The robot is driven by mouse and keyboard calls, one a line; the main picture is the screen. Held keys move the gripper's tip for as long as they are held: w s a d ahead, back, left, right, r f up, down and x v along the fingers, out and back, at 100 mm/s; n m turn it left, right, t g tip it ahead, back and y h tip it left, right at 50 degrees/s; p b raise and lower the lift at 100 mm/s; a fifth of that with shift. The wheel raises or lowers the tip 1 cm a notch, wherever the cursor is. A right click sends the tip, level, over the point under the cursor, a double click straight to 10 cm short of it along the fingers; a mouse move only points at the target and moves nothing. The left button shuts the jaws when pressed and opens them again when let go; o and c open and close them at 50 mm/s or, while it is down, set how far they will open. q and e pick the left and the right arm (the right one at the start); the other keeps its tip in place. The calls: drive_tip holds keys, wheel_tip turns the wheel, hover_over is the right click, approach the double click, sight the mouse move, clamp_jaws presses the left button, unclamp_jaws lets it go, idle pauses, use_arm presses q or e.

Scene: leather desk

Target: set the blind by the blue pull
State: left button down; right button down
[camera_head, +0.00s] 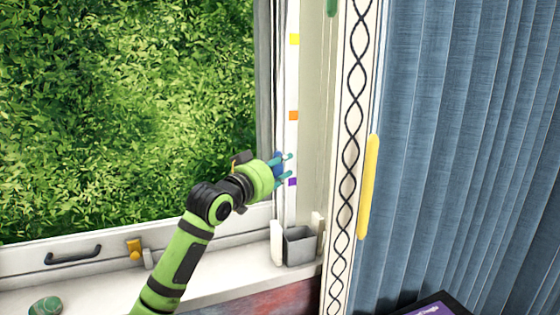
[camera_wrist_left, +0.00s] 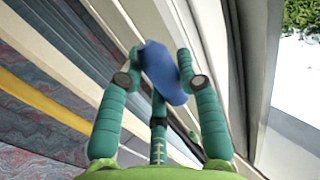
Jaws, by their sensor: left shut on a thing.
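The blue pull (camera_wrist_left: 165,72) is a rounded blue piece, held between the teal fingers of my left gripper (camera_wrist_left: 160,80) in the left wrist view. In the head view the left gripper (camera_head: 284,170) is at the right side of the window frame, shut on the blue pull (camera_head: 278,160), which is mostly hidden by the fingers and wrist. The pull is beside a white strip with a yellow mark (camera_head: 294,39), an orange mark (camera_head: 294,115) and a purple mark (camera_head: 292,182). The gripper is just above the purple mark's height. My right gripper is not in view.
A grey open box (camera_head: 300,247) stands on the sill below the gripper. A patterned white trim (camera_head: 350,140) with a yellow bar (camera_head: 369,187) and a blue pleated curtain (camera_head: 460,130) are to the right. A green stone-like object (camera_head: 45,305) lies on the sill at left.

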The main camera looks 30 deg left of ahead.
use_arm(q)
drive_tip(key=shift+f, duration=0.2)
drive_tip(key=c, duration=0.8)
unclamp_jaws()
drive_tip(key=shift+r, duration=0.1)
drive_tip(key=shift+s, duration=0.2)
drive_tip(key=s, duration=0.3)
drive_tip(key=s+a, duration=0.1)
drive_tip(key=s, duration=0.7)
drive_tip(key=shift+s+a, duration=0.25)
drive_tip(key=shift+a, duration=0.05)
